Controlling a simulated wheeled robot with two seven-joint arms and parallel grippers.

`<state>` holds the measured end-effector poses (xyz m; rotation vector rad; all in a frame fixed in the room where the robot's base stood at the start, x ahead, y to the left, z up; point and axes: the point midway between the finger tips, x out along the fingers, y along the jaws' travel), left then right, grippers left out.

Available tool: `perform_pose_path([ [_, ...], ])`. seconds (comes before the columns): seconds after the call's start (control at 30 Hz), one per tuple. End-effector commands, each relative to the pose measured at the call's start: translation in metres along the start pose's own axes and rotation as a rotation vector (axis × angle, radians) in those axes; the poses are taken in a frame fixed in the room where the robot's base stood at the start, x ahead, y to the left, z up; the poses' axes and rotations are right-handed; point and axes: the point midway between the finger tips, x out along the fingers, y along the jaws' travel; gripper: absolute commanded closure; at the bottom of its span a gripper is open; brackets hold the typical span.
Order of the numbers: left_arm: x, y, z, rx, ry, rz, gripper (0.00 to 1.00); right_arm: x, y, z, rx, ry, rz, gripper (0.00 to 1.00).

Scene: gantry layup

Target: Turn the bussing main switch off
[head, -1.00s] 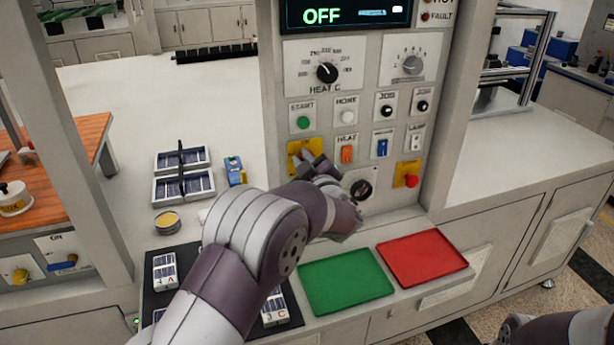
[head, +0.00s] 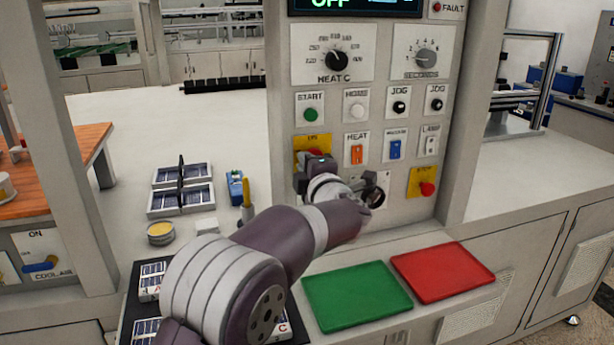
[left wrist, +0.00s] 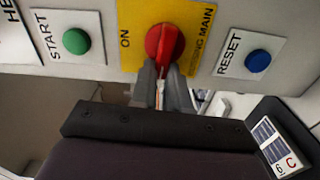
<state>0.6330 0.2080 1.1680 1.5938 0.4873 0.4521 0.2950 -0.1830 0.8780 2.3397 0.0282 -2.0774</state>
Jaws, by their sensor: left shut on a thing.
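The bussing main switch is a red rotary knob on a yellow plate. In the left wrist view the knob (left wrist: 165,42) shows clearly, with ON printed on the left of the plate (left wrist: 132,15) and BUSSING MAIN on the right. In the head view the plate (head: 301,146) is partly hidden behind my gripper, with a little red showing. My left gripper (left wrist: 163,80) is shut on the knob, one finger on each side of its handle; in the head view it is in front of the plate (head: 317,168). My right gripper is out of view.
The START button (head: 311,115) is above the switch. A blue RESET button (left wrist: 258,61) is beside it in the wrist view. An orange HEAT switch (head: 357,154) and a red button (head: 427,189) are to the right. Green (head: 357,298) and red (head: 443,271) trays lie below.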

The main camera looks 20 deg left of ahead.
Motion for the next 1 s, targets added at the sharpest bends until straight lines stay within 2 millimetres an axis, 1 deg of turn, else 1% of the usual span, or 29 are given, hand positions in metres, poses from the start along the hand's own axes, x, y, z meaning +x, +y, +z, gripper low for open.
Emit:
perform_pose_path([
  [0.03, 0.0001, -0.0024, 0.0, -0.02, 0.0, 0.003, 1.0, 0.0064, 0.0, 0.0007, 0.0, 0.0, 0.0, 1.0],
  [0.2, 0.0001, -0.0021, -0.0003, -0.07, 0.001, 0.002, 1.0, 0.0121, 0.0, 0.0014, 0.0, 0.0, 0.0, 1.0],
  [0.77, 0.0001, -0.0008, -0.0003, -0.095, 0.001, 0.002, 1.0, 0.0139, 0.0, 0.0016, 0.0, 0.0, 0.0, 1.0],
  [0.8, 0.0001, -0.0008, -0.0003, -0.095, 0.001, 0.002, 0.75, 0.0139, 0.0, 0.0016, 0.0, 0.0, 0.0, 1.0],
  [0.83, 0.0001, -0.0009, -0.0003, -0.095, 0.001, 0.002, 0.66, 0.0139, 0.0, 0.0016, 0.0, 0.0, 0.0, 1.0],
  [0.87, 0.0001, -0.001, -0.0003, -0.094, 0.001, 0.002, 0.6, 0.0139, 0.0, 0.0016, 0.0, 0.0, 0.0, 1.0],
  [1.0, 0.0001, -0.0016, -0.0001, -0.093, 0.001, 0.001, 0.6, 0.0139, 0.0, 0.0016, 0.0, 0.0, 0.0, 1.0],
])
